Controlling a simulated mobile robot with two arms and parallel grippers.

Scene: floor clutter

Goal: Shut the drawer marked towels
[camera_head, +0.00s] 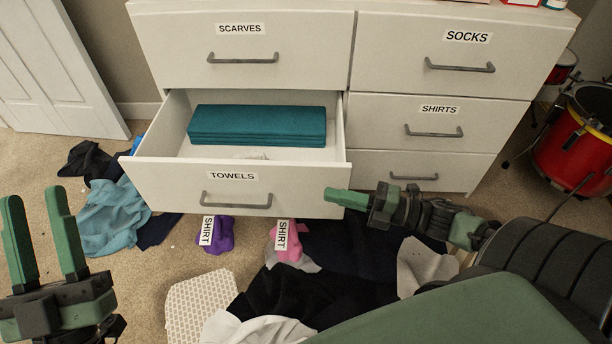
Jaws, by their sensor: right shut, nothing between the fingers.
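The white drawer marked TOWELS (165,189) is pulled out of the dresser (350,55), below the SCARVES drawer. Folded teal towels (258,126) lie inside it, with a small pale item in front of them. Its front has a dark bar handle (236,203). My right gripper (328,195) is shut and empty, its fingertips at the right end of the drawer front; I cannot tell whether they touch it. My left gripper (42,235) is open and empty at the lower left, apart from the drawer.
Clothes litter the carpet below the drawer: a teal cloth (112,218), purple (222,237) and pink (290,240) bundles tagged SHIRT, and black cloth (300,290). A red drum (572,150) stands at the right. A white door (55,70) is at the left.

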